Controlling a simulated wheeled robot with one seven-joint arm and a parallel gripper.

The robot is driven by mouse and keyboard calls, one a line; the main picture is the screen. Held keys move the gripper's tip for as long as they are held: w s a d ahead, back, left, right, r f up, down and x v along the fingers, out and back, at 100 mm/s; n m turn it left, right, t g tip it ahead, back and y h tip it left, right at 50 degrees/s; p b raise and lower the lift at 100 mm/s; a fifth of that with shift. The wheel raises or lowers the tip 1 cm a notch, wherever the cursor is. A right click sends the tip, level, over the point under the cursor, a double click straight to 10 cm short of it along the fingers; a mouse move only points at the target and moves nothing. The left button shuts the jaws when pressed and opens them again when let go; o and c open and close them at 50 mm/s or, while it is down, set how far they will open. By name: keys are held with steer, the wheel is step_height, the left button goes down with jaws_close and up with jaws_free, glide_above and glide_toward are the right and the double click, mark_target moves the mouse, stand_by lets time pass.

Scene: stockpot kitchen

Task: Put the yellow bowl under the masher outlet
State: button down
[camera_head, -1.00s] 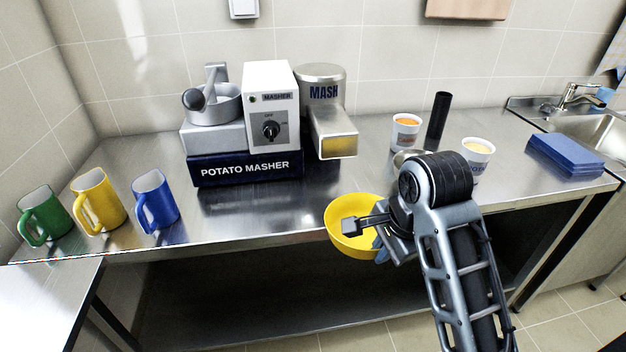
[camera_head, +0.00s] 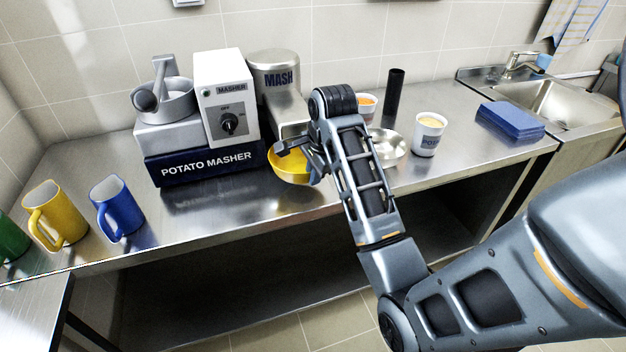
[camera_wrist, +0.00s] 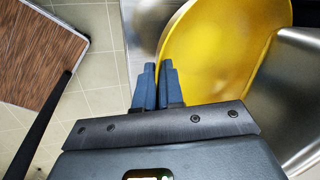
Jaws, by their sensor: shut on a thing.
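The yellow bowl (camera_head: 289,172) is at the masher's right side, below or just in front of the masher outlet (camera_head: 290,125). My gripper (camera_head: 309,166) is shut on the bowl's rim on its right side. In the wrist view the blue fingers (camera_wrist: 157,85) pinch the rim of the bowl (camera_wrist: 215,50), and the steel outlet housing (camera_wrist: 295,90) is close beside it. The potato masher (camera_head: 225,105) has a white control box with a dial and a dark blue base. My arm hides part of the outlet. I cannot tell whether the bowl touches the counter.
Yellow (camera_head: 57,215), blue (camera_head: 117,208) and green (camera_head: 10,240) mugs stand on the left of the steel counter (camera_head: 235,203). To the right are a steel dish (camera_head: 388,146), a white cup (camera_head: 429,134), a black cylinder (camera_head: 394,92), blue cloths (camera_head: 511,119) and a sink (camera_head: 560,100).

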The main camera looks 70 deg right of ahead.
steer(key=shift+w+d+r, duration=0.1)
steer(key=shift+w+d, duration=0.2)
steer(key=shift+d, duration=0.05)
steer(key=shift+f+p, duration=0.35)
steer(key=shift+f, duration=1.45)
steer(key=shift+f, duration=0.15)
steer(key=c, duration=1.3)
jaws_free()
steer(key=shift+o, duration=0.2)
